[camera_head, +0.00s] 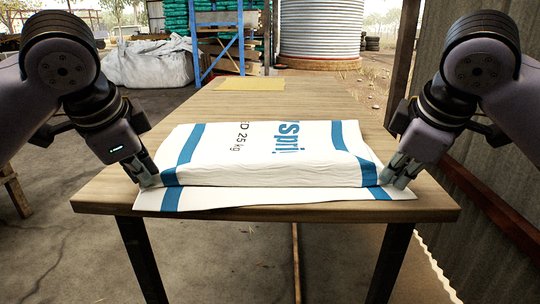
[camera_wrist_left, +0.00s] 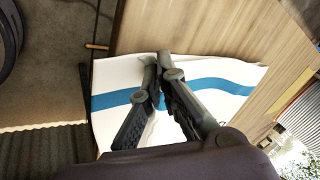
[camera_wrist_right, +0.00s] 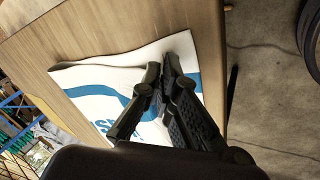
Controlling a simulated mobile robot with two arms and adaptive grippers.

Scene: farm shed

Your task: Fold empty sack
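The white sack (camera_head: 262,166) with blue stripes and printed lettering lies on the wooden table (camera_head: 300,99). Its near part is doubled over, with a raised fold and a flat strip along the front edge. My left gripper (camera_head: 150,180) is at the sack's left near corner, its fingertips close together on the sack's edge; it also shows in the left wrist view (camera_wrist_left: 160,66). My right gripper (camera_head: 391,177) is at the right near corner, its fingertips close together on the edge; it also shows in the right wrist view (camera_wrist_right: 162,72). The pinched cloth is mostly hidden by the fingers.
A flat yellowish piece (camera_head: 248,84) lies at the table's far end. The table between it and the sack is clear. A wooden post (camera_head: 403,55) and corrugated wall stand close to the right. A blue rack (camera_head: 217,40) and a metal tank (camera_head: 321,30) are behind.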

